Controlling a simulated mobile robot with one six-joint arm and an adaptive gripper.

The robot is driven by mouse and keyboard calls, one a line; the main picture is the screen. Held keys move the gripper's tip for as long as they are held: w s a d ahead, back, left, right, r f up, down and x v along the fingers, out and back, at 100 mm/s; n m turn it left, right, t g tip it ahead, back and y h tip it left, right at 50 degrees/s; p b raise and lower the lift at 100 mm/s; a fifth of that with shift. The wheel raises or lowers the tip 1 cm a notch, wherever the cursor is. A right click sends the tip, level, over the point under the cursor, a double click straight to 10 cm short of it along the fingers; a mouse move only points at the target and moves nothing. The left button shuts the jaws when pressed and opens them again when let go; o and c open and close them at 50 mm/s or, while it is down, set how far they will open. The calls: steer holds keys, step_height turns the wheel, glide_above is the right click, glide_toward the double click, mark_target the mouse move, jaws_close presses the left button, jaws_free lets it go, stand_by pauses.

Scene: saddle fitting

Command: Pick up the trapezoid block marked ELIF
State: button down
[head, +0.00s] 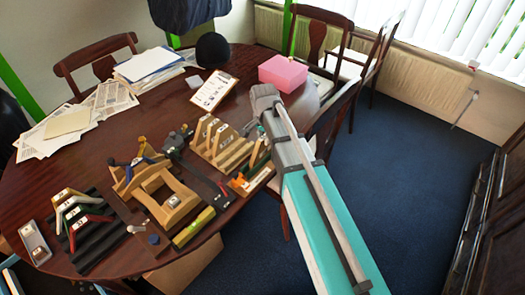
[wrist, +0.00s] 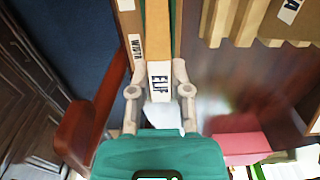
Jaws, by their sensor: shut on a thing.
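The ELIF block (wrist: 158,82) shows its white label end-on in the wrist view, with a tan body running away from the camera. My gripper (wrist: 158,68) has one pale finger on each side of that label and is shut on the block. A dark green strip lies along the block's right side. The block beside it, marked WIDTH (wrist: 136,47), stands close on the left. In the head view my arm hides the fingertips, and I cannot make out the ELIF label there. I cannot tell whether the block is clear of its support.
In the head view, tan trapezoid blocks (head: 222,141) stand in a row left of my arm. A pink box (head: 283,73), a clipboard (head: 213,90) and chairs surround the work area.

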steer(key=shift+r, duration=0.1)
step_height(320, 180, up, 11)
steer(key=p, duration=1.1)
stand_by(1.7)
steer(key=shift+a, duration=0.1)
stand_by(0.3)
